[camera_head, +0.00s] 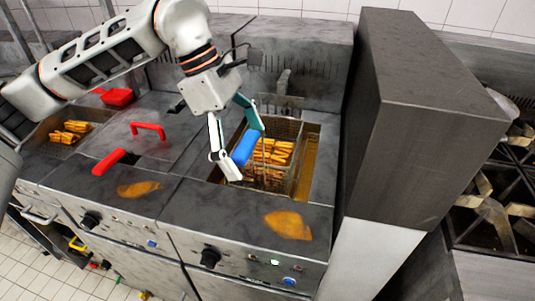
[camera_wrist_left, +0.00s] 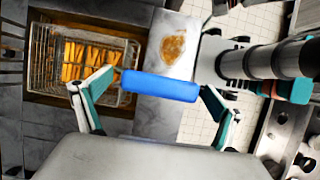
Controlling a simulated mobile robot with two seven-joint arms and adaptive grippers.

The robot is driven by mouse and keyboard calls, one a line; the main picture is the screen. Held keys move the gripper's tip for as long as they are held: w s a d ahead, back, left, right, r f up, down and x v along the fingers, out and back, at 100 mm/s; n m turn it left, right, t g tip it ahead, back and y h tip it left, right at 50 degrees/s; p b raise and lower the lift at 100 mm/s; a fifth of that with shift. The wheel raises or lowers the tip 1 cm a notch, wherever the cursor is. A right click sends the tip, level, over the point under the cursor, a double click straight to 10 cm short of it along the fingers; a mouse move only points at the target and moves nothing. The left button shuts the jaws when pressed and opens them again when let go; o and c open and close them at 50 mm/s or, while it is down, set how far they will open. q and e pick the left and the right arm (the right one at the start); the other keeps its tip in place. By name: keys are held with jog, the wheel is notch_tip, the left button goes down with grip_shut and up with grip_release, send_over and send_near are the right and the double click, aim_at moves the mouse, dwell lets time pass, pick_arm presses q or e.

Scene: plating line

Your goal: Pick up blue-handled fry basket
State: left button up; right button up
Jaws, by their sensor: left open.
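The blue-handled fry basket (camera_head: 282,180) sits in the right fryer well with fries inside. Its blue handle (camera_head: 245,148) sticks up toward the front left of the well. My left gripper (camera_head: 240,150) is open, with its fingers on either side of the handle. In the left wrist view the blue handle (camera_wrist_left: 160,86) spans crosswise between the two open fingers, with the wire basket (camera_wrist_left: 137,75) to the left. I cannot tell whether the fingers touch the handle.
A red-handled lid (camera_head: 148,130) and another red handle (camera_head: 108,162) lie left of the well. A second well with fries (camera_head: 70,130) is farther left. A tall grey cabinet (camera_head: 440,110) stands close on the right. Oily stains (camera_head: 288,225) mark the front ledge.

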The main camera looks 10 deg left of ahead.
pick_arm(q)
jog(key=shift+c, duration=0.3)
jog(key=c, duration=1.3)
jog(key=shift+s, duration=0.1)
jog(key=c, duration=0.7)
jog(key=shift+s+f, duration=0.1)
